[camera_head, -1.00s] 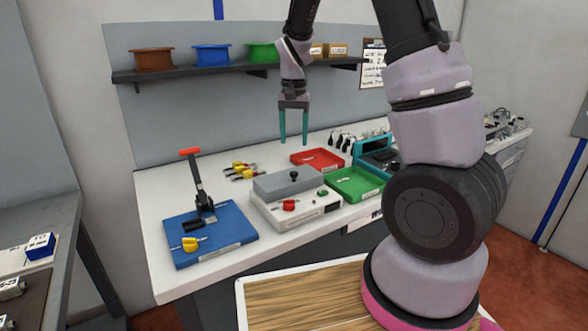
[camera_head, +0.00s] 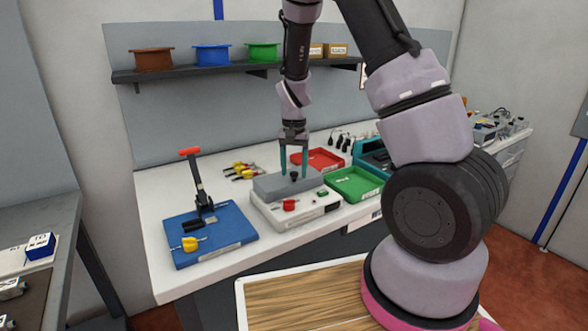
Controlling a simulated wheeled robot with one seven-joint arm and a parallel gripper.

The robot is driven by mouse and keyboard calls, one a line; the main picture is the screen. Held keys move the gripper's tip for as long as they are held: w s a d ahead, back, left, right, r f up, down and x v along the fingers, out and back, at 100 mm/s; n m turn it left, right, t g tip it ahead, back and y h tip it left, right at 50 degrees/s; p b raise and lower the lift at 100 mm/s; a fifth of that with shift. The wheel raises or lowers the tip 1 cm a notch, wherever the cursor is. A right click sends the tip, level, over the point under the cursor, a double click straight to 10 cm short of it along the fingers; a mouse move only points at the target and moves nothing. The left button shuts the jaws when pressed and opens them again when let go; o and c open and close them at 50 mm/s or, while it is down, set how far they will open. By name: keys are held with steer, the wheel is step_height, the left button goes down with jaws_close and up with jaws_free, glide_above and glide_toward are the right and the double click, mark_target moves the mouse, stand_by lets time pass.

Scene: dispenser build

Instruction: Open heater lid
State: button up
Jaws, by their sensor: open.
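The heater (camera_head: 272,215) is a white box on the workbench with a red knob (camera_head: 290,205) and a green button (camera_head: 323,192) on its front. Its grey lid (camera_head: 267,186) lies closed on top, with a small black knob (camera_head: 294,176) on it. My gripper (camera_head: 294,173) points down at the lid with its two teal fingers apart, one on each side of the black knob. I cannot tell whether the fingers touch the knob or the lid.
A red tray (camera_head: 325,158) stands behind the heater and a green tray (camera_head: 355,184) to its right. A blue base (camera_head: 228,226) with an upright red-tipped lever (camera_head: 190,153) stands to the left. Yellow-handled tools (camera_head: 240,169) lie behind. A shelf (camera_head: 175,72) with spools hangs above.

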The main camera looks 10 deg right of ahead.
jaws_close()
stand_by(1.3)
